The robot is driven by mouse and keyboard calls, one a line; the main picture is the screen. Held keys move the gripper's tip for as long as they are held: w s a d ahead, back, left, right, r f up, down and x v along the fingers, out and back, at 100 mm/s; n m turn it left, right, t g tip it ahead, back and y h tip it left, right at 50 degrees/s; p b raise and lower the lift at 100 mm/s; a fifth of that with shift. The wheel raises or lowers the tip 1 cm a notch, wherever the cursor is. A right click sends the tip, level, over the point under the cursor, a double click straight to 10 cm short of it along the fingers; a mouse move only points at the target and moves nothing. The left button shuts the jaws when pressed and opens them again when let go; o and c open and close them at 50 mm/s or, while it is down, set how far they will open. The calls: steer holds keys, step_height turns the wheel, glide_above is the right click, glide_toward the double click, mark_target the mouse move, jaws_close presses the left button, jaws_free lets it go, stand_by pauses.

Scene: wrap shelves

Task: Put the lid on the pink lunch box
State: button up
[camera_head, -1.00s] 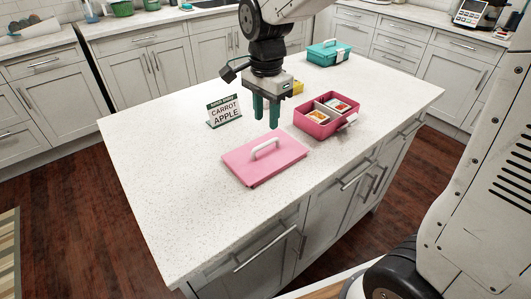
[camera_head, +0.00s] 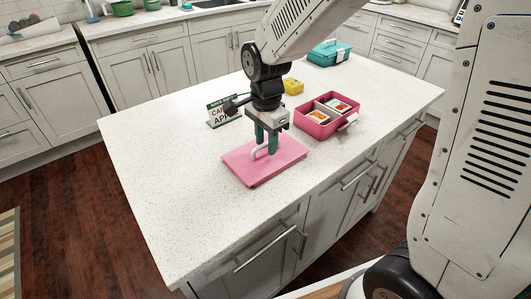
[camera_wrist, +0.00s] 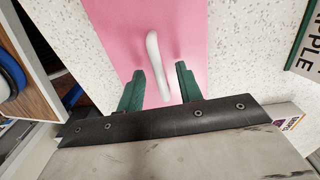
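The pink lid (camera_head: 270,166) lies flat on the white island top, with a white arched handle (camera_head: 258,152). My gripper (camera_head: 266,150) is down over the lid, fingers pointing down. In the wrist view the green fingers (camera_wrist: 160,88) are apart, with the white handle (camera_wrist: 155,60) between them; no firm contact shows. The pink lunch box (camera_head: 325,117) stands open behind and to the right of the lid. It holds food in its compartments, and a white latch sits at its front side.
A sign reading carrot and apple (camera_head: 224,110) stands left of my gripper, partly hidden by it. A yellow block (camera_head: 293,86) and a closed teal lunch box (camera_head: 328,53) stand farther back. The island's front left is clear.

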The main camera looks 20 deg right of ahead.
jaws_close()
steer(key=shift+r, duration=0.1)
